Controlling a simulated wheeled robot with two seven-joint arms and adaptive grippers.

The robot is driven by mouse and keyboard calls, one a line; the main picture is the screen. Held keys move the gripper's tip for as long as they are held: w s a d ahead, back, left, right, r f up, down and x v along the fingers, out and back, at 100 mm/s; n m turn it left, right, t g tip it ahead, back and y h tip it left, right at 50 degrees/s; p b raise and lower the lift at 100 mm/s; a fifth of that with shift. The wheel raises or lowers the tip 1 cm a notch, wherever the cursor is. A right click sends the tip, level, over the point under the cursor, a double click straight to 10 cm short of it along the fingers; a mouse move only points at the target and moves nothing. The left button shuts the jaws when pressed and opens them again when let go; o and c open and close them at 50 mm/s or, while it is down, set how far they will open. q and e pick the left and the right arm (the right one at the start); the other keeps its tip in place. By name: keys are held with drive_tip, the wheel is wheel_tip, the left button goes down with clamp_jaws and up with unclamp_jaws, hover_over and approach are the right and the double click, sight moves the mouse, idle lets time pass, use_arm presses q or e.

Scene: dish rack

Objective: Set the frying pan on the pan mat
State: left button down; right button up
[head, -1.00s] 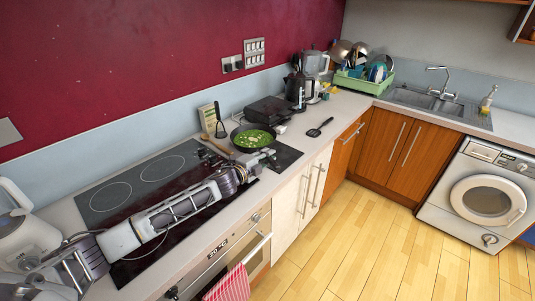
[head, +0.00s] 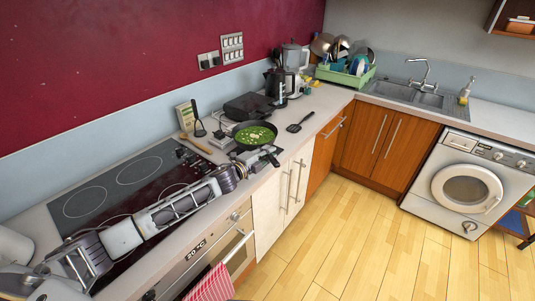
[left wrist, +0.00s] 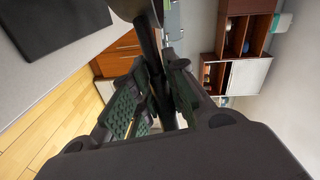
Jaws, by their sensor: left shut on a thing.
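The dark frying pan (head: 255,135) holds green food with pale pieces and appears roughly level over the worktop beside the hob. My left gripper (head: 262,159) is shut on its handle, at the pan's near side. In the left wrist view the dark handle (left wrist: 150,48) runs up between the finger pads of my left gripper (left wrist: 155,88). The black pan mat (left wrist: 50,25) lies flat on the worktop at the upper left of that view. In the head view the pan and gripper largely hide the mat. I cannot tell whether the pan touches it. My right gripper is not in view.
A black spatula (head: 300,122) lies to the right of the pan. A black appliance (head: 248,107) stands behind it, and a masher (head: 198,120) stands to the left. The black hob (head: 130,182) lies under my left arm.

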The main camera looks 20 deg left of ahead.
use_arm(q)
drive_tip(key=shift+f+b, duration=0.55)
wheel_tip(320, 180, down, 4)
drive_tip(key=shift+r+b, duration=0.25)
drive_tip(key=shift+b, duration=1)
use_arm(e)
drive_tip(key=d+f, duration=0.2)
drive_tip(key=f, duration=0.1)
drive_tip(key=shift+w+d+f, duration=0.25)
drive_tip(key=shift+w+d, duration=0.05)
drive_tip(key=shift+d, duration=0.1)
use_arm(q)
drive_tip(key=shift+f, duration=0.1)
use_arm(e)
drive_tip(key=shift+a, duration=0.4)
use_arm(q)
drive_tip(key=shift+f, duration=0.25)
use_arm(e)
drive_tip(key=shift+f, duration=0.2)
use_arm(q)
drive_tip(key=shift+f+b, duration=0.4)
drive_tip(key=shift+b, duration=0.1)
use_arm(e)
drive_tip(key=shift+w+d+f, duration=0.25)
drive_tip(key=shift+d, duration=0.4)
